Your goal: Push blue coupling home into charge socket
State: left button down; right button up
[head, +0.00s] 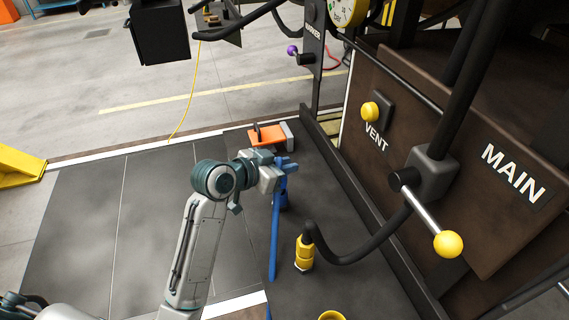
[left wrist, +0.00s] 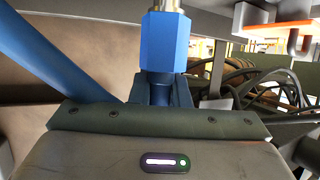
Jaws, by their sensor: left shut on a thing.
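My left gripper (head: 279,172) is shut on the blue coupling, over the dark floor plate in the head view. The blue coupling (left wrist: 166,48) shows in the left wrist view as a hexagonal blue body between the jaws (left wrist: 165,92), with a silver metal end at the top edge of the picture. A blue hose (head: 274,235) hangs down beside the gripper and also crosses the left of the wrist view (left wrist: 55,50). I cannot make out the charge socket, nor whether the coupling touches it. My right gripper is not in view.
A yellow coupling (head: 304,254) on a black hose stands near the gripper. An orange block (head: 268,134) lies behind it. The brown panel (head: 440,150) to the right carries a yellow vent knob (head: 370,111) and a main lever (head: 446,244). The left floor plates are clear.

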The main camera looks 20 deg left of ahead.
pick_arm(q)
jog(key=shift+f+b, duration=0.5)
jog(key=shift+f, duration=0.35)
jog(key=c, duration=1.3)
grip_release()
jog(key=shift+s, duration=0.1)
jog(key=shift+s+a+r, duration=0.1)
jog(key=shift+s+a, duration=0.15)
jog(key=shift+s, duration=0.05)
jog(key=b+v, duration=0.3)
jog(key=v, duration=0.7)
